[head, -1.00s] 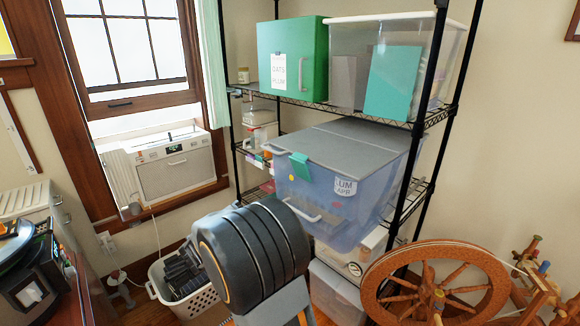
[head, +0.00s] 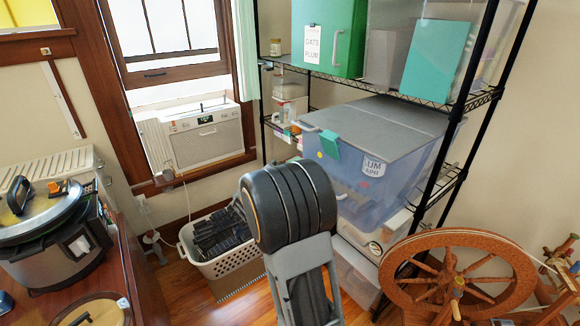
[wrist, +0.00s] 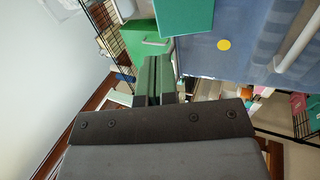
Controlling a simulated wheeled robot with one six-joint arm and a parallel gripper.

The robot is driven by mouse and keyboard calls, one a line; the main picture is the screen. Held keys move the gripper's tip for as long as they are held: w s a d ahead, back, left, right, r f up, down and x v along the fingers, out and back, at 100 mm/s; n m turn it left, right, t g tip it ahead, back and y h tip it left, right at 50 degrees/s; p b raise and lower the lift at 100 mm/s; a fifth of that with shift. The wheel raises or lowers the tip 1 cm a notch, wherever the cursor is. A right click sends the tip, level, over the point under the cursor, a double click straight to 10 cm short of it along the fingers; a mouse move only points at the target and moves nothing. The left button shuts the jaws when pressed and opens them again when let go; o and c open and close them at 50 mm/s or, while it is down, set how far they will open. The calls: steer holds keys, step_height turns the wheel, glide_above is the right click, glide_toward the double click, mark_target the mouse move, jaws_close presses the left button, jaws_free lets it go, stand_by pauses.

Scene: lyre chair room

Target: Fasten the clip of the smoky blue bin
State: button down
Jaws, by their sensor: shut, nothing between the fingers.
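The smoky blue bin (head: 365,212) is a translucent blue box with a grey lid (head: 385,127) on the middle shelf of the rack. Its teal clip (head: 330,145) sits at the lid's front edge, near the left corner. Whether it is latched is unclear. The wrist view shows the bin's blue wall (wrist: 200,55) with a yellow dot, and the clip (wrist: 185,16) close up. My gripper (wrist: 158,70) is shut and empty, apart from the clip and beside it in the picture. In the head view my arm hides the gripper.
The black wire rack frames the bin; a green box (head: 327,35) and a clear bin (head: 470,25) stand on the shelf above. A spinning wheel (head: 465,245) stands at the right. A white basket (head: 232,262) is on the floor, with a cooker (head: 60,250) on the left table.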

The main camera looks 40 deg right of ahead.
mark_target(325, 139)
steer(key=p+x, duration=0.3)
steer(key=x, duration=0.6)
steer(key=shift+w, duration=0.1)
